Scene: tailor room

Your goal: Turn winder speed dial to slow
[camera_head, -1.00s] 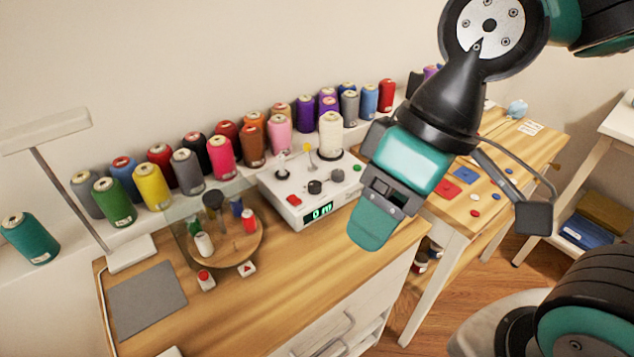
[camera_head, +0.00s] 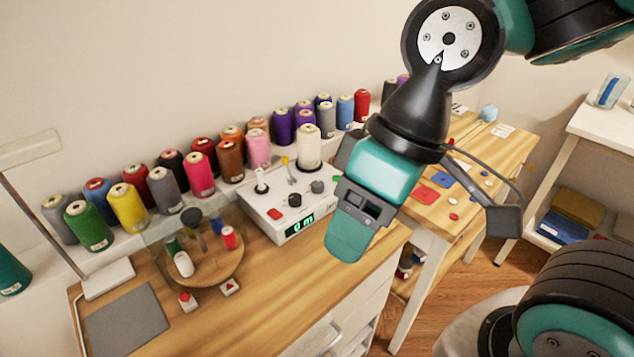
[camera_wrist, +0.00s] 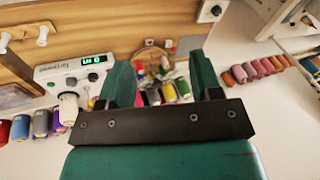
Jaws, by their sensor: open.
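The winder (camera_head: 262,222) is a white box on the wooden worktop, with a green-lit display (camera_head: 299,224), a red button (camera_head: 274,214) and dark round knobs on top. One black knob (camera_head: 295,199) is near the display and a dark grey one (camera_head: 317,186) lies farther back; I cannot tell which is the speed dial. A cream thread cone (camera_head: 308,148) stands at its back. My gripper (camera_head: 347,245) is open and empty, pointing down, right of the winder and apart from it. In the wrist view the winder (camera_wrist: 60,70) is left of my gripper (camera_wrist: 160,75).
A row of thread cones (camera_head: 201,175) lines the wall behind. A round wooden stand (camera_head: 215,270) with small spools and a clear shield is left of the winder. A grey mat (camera_head: 128,320) lies front left. The worktop before the winder is clear.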

